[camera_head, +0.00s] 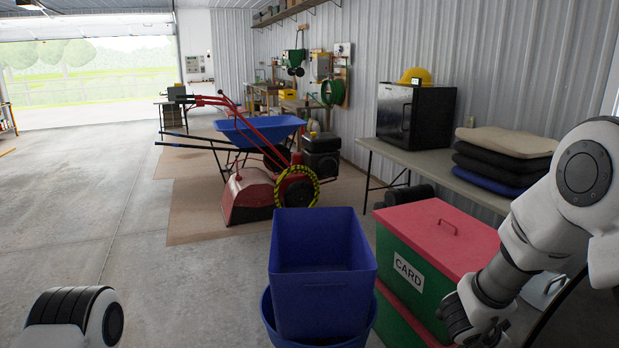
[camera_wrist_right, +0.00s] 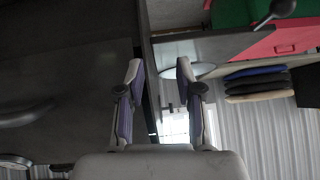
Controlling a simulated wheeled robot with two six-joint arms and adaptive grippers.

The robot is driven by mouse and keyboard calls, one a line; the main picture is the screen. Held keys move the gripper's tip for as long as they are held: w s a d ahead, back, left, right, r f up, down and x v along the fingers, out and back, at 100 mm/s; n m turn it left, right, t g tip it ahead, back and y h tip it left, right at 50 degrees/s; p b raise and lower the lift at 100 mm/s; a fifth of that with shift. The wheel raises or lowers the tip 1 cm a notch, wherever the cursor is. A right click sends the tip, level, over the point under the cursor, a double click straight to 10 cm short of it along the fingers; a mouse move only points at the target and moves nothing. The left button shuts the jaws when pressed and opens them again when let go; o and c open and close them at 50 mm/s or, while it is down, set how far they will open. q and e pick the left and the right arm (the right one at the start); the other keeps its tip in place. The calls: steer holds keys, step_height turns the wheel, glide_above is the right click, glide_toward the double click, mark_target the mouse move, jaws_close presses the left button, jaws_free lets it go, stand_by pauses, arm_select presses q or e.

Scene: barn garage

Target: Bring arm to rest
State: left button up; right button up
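My right arm (camera_head: 585,180) comes in from the right in the head view and bends down in front of the green box with the red lid. In the right wrist view my right gripper (camera_wrist_right: 160,68) has its two fingers apart, with nothing between them. A rounded part of my left arm (camera_head: 75,320) shows at the bottom left of the head view. My left gripper is out of view.
A blue bin (camera_head: 320,250) stands front centre, beside the green box labelled CARD with a red lid (camera_head: 440,238). A table (camera_head: 430,170) along the wall holds cushions (camera_head: 505,155) and a black cabinet (camera_head: 415,115). A blue wheelbarrow (camera_head: 260,130) stands behind. Floor at left is clear.

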steer(key=s+a+f+n+g+y+p, duration=0.3)
steer(key=s+f+n, duration=0.5)
steer(key=s+f, duration=0.8)
steer(key=s+a+f+n+y, duration=0.5)
steer(key=s+a, duration=0.5)
steer(key=a, duration=0.2)
step_height(320, 180, down, 2)
steer(key=shift+s+a+f+n+b, duration=0.15)
steer(key=shift+a+n+b, duration=0.15)
steer(key=shift+n, duration=0.6)
